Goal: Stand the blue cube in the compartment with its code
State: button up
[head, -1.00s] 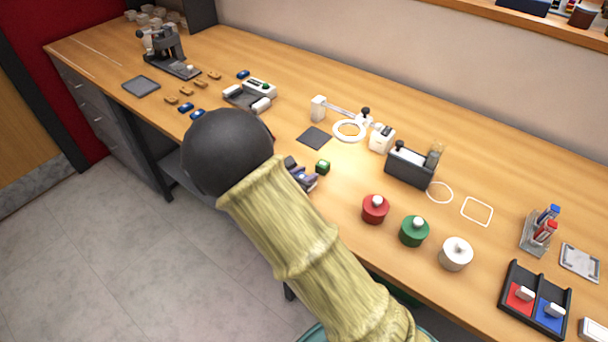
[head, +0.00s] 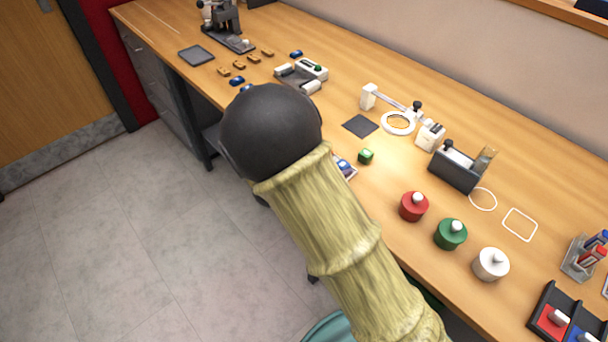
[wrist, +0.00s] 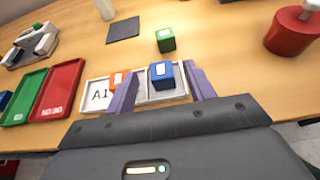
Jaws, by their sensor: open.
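In the wrist view, the blue cube (wrist: 162,75) with a pale label stands between the two purple fingers of my gripper (wrist: 161,80). The fingers are spread, with a gap visible on each side of the cube. The cube is over or in the right part of a pale, shallow compartment tray (wrist: 143,94). The tray's left part shows the code A1. An orange cube (wrist: 118,79) is beside the left finger and partly hidden by it. The code on the blue cube is too small to read. In the head view, my arm hides most of my gripper.
A green cube (wrist: 165,40) stands just behind the tray. A red tray (wrist: 58,89) and a green tray (wrist: 24,97) lie to the left. A red knobbed pot (wrist: 292,32) stands right. A dark square pad (wrist: 124,27) lies behind, with bare wood around it.

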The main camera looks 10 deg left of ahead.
jog(key=v, duration=1.2)
jog(key=shift+s+a, duration=0.15)
jog(key=shift+s, duration=0.05)
jog(key=s+d+r+m+g+y+p, duration=0.1)
jog(key=s+d+m+g+p, duration=0.2)
jog(key=d+m, duration=0.4)
jog(key=s+d+r+m+g+y+p, duration=0.1)
jog(key=d+m+g+p, duration=0.1)
jog(key=d+m+g, duration=0.55)
jog(key=s+d+r+m+t+y+p, duration=0.2)
jog(key=d+r+m+y+p, duration=0.3)
jog(key=m, duration=0.9)
jog(key=s+d+r+y, duration=0.1)
jog(key=d+r, duration=0.2)
jog(key=d, duration=0.2)
jog(key=shift+p, duration=0.35)
jog(key=shift+t, duration=0.25)
